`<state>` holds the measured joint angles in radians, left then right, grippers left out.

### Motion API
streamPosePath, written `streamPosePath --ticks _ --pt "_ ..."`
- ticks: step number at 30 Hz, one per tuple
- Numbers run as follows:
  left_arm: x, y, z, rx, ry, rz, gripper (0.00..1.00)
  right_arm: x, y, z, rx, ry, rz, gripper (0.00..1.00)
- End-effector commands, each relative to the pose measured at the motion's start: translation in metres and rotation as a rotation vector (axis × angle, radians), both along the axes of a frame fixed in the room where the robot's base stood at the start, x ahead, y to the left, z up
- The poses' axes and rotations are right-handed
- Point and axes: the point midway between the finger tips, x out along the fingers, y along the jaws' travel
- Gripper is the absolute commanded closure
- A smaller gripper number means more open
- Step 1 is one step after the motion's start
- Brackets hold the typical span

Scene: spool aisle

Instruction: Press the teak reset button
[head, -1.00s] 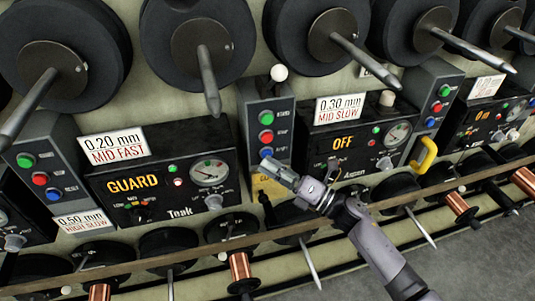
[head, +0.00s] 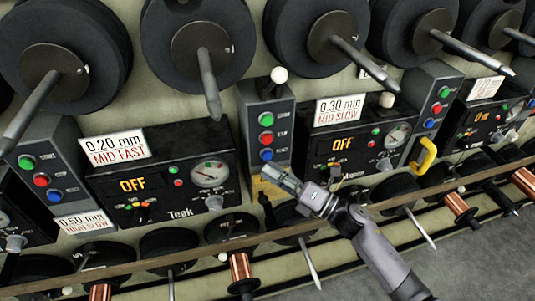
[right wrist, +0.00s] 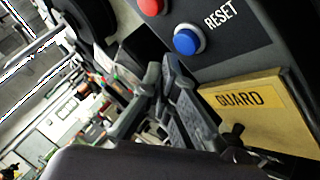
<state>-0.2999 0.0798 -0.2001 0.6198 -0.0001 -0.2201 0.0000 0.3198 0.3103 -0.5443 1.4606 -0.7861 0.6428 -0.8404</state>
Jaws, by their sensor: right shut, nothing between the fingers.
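The Teak panel (head: 165,185) is a black box at left centre with a display reading OFF. Right of it stands a grey button box (head: 283,150) with green, red and blue buttons. Its blue button (head: 267,155) is the lowest; the right wrist view shows a blue button (right wrist: 187,41) labelled RESET. My right gripper (head: 268,173) is shut and empty, with its tips just below the blue button in the head view. In the right wrist view the fingers (right wrist: 172,85) are close to the button but appear apart from it. My left gripper is not in view.
A yellow flap marked GUARD (right wrist: 245,100) sits below the button, close to my fingers. A wooden rail (head: 150,257) and several spools run beneath the panels. A similar panel (head: 345,150) reading OFF and a yellow handle (head: 424,155) are to the right.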

Motion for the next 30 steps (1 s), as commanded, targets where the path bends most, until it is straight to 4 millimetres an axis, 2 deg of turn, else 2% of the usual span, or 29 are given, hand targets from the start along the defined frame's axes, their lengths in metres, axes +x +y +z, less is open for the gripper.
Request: streamPosePath --ticks 5,19,30 --pt "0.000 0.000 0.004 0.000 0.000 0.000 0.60 -0.008 -0.003 0.000 -0.001 0.003 0.000 1.00" --pt "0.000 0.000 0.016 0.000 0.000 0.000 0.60 -0.051 -0.017 0.000 0.000 0.001 0.000 1.00" --pt "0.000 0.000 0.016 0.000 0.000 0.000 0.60 -0.057 -0.019 0.000 0.000 0.000 0.000 1.00"
